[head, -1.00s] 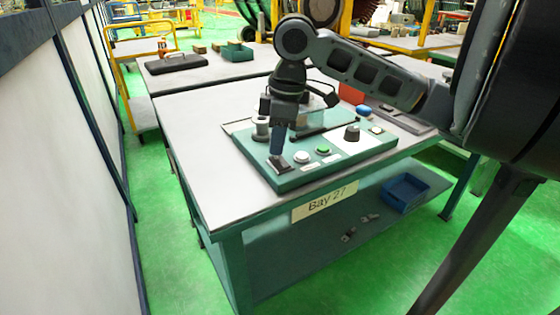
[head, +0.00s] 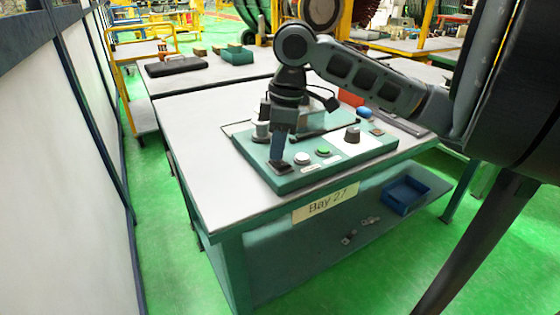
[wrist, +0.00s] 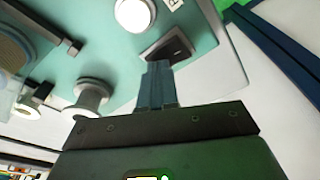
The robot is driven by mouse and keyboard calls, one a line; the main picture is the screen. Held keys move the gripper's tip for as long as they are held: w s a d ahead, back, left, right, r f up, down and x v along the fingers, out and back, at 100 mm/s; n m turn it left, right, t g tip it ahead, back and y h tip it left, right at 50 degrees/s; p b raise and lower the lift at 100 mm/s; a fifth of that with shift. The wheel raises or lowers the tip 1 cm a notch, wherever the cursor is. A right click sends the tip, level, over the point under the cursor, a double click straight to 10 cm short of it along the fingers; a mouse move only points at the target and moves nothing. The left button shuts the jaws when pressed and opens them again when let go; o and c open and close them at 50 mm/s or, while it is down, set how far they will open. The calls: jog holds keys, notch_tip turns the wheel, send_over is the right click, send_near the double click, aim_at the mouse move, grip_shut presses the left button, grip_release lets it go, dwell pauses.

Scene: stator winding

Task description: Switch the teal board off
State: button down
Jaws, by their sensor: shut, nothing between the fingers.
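The teal board (head: 310,175) lies on the near table. A black rocker switch (head: 279,167) sits at its front left corner; it also shows in the wrist view (wrist: 168,48). My gripper (head: 277,160) is shut and empty, pointing down at the switch. In the wrist view my gripper's fingertips (wrist: 158,66) are at the switch's near edge; I cannot tell whether they touch it. Beside the switch are a white button (head: 302,158) and a green button (head: 323,151). A black knob (head: 352,136) stands farther right. A small dark reddish piece (head: 376,132) is at the board's right end.
A pale spool (wrist: 91,94) stands on the board close to my gripper. A blue piece (head: 363,112) and a red piece (head: 350,98) lie behind the board. The table top (head: 200,150) left of the board is clear. A blue bin (head: 405,194) is on the lower shelf.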

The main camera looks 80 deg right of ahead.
notch_tip(320, 180, up, 7)
jog(key=p, duration=0.5)
jog(key=shift+f, duration=0.1)
dwell(0.6)
